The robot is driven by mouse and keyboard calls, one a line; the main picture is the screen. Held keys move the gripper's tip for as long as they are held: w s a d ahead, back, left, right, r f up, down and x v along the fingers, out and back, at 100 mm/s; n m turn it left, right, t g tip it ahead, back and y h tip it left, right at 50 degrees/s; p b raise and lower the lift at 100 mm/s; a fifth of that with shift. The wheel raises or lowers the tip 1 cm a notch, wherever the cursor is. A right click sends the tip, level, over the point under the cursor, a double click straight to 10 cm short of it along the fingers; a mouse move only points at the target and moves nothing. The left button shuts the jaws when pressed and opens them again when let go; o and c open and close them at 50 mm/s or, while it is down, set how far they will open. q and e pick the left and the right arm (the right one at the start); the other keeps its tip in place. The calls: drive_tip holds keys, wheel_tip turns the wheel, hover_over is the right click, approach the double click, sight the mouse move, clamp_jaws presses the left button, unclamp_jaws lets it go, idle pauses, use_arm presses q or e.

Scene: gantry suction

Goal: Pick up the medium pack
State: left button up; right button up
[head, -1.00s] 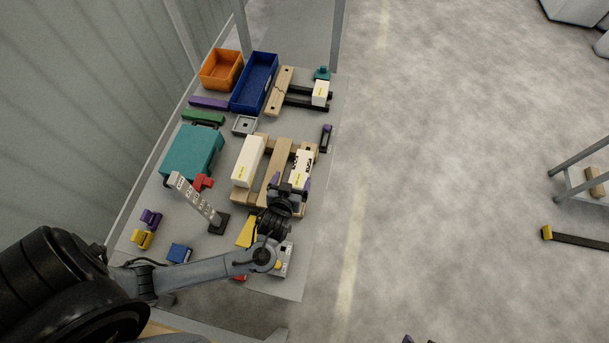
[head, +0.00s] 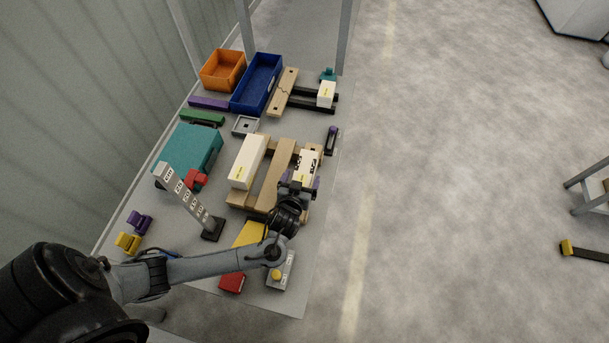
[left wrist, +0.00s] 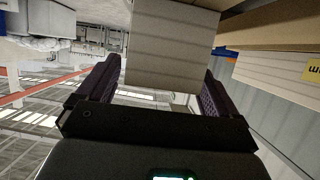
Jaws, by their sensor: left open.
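The medium pack (head: 307,160) is a white box with dark marks and a yellow label, on the right part of the wooden pallet (head: 268,178). My left gripper (head: 299,183) is at the near end of this pack, with its dark purple fingers open. In the left wrist view the pale end of the pack (left wrist: 170,48) stands in front of and partly between the spread fingers (left wrist: 160,75). A gap shows at the left finger; contact at the right finger is unclear. A larger white pack (head: 246,160) lies to the left on the pallet. My right gripper is out of view.
A smaller white pack (head: 326,93) sits on a dark forked stand behind. Blue (head: 277,68) and orange (head: 208,84) bins stand at the back. A teal box (head: 190,148) and a tilted grey post (head: 188,196) are left.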

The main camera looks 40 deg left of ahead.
sight(305, 173)
use_arm(q)
drive_tip(key=shift+b+x, duration=0.3)
drive_tip(key=shift+x, duration=0.9)
drive_tip(key=shift+c, duration=0.2)
drive_tip(key=c, duration=1.2)
drive_tip(key=shift+r, duration=0.1)
drive_tip(key=shift+c, duration=0.4)
